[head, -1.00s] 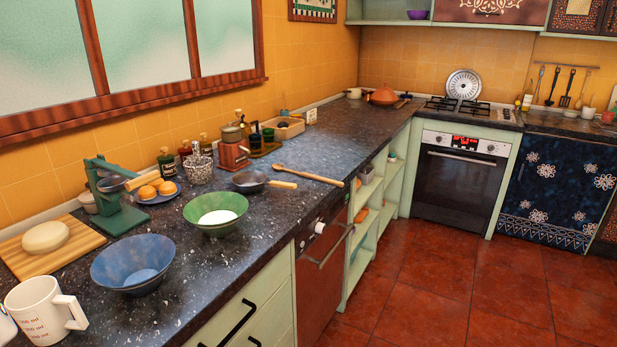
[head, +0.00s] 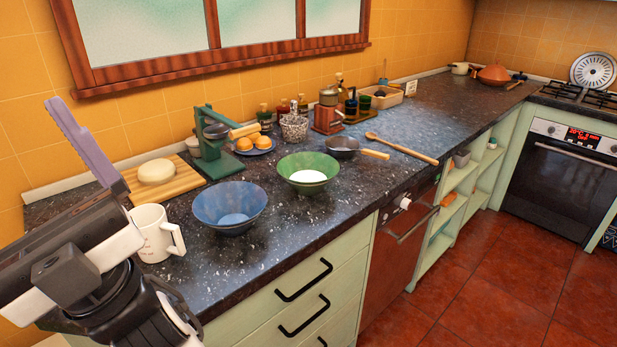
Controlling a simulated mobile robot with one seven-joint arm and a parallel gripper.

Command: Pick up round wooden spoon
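The round wooden spoon (head: 405,149) lies on the dark speckled countertop (head: 330,222), to the right of a small pan (head: 342,146). Its bowl end points to the back left and its handle runs toward the front right edge. Nothing covers it. My gripper (head: 82,140) is at the left edge of the head view, with a pale purple finger pointing up and left. It is far from the spoon and nothing shows in it. Only one finger can be made out, so its opening cannot be judged.
A blue bowl (head: 229,206), a white mug (head: 158,232) and a green bowl (head: 308,172) stand on the near counter. A green press (head: 212,145), bottles and a grinder (head: 327,110) line the wall. Counter beyond the spoon is clear. Drawers (head: 300,295) front the counter.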

